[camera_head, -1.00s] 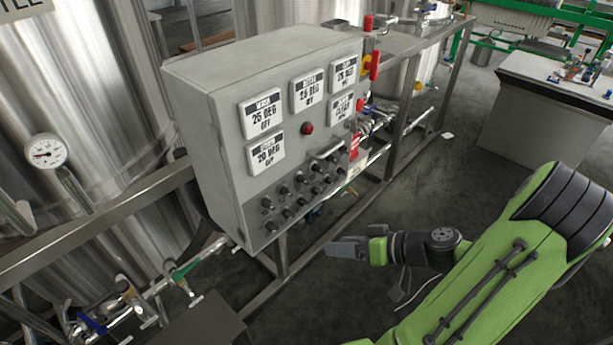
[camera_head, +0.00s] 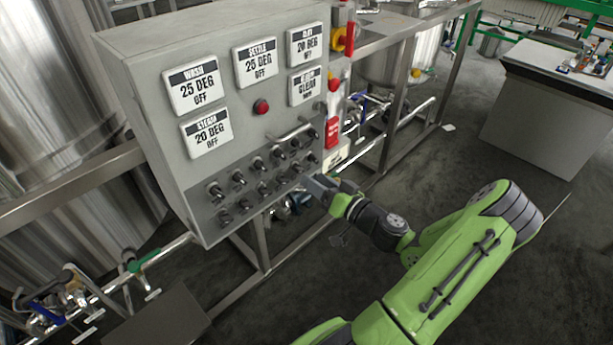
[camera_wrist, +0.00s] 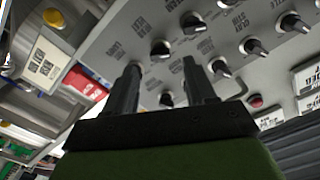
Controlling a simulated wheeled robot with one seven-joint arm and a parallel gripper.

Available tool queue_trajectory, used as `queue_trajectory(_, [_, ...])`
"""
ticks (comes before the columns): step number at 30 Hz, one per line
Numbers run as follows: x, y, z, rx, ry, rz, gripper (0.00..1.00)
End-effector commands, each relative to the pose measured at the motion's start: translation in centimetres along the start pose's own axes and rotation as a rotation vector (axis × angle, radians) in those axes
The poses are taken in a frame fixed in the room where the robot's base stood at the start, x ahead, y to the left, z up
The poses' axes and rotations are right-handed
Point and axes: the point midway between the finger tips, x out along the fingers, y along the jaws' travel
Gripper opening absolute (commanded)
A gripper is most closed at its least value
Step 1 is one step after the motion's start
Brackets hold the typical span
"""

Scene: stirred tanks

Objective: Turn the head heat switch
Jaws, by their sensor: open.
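The grey control panel (camera_head: 160,110) carries two rows of small black rotary switches (camera_head: 238,178) along its lower front. I cannot read which switch is the head heat one. My gripper (camera_head: 313,184) is just in front of the right end of the lower row. In the wrist view my gripper (camera_wrist: 160,85) is open, with its two dark fingers upright and apart. A black switch knob (camera_wrist: 166,99) shows between the fingers, and another knob (camera_wrist: 160,50) shows beyond them. Whether the fingers touch the panel is unclear.
A metal handle bar (camera_head: 290,132) sticks out above the switches. A red button (camera_head: 261,107) and several white displays (camera_head: 191,84) are higher up. A red tag (camera_head: 332,133) and a yellow-red switch (camera_head: 340,40) are on the panel's right side.

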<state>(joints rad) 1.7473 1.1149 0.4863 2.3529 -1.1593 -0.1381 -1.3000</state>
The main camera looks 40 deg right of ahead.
Motion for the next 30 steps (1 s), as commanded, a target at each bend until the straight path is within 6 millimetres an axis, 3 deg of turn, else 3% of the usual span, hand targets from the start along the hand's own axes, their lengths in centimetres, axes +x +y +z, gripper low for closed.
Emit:
queue_trajectory(3, [2.4, 0.0, 0.1, -0.002, -0.002, -0.002, 0.55])
queue_trajectory(6, [3.6, 0.0, 0.1, -0.001, -0.001, -0.001, 0.55])
queue_trajectory(15, [4.0, 0.0, 0.0, 0.001, -0.001, 0.001, 0.55])
queue_trajectory(26, [4.0, 0.0, 0.0, 0.001, -0.001, 0.001, 0.02])
queue_trajectory(30, [4.0, 0.0, 0.0, 0.005, -0.001, 0.001, 0.00])
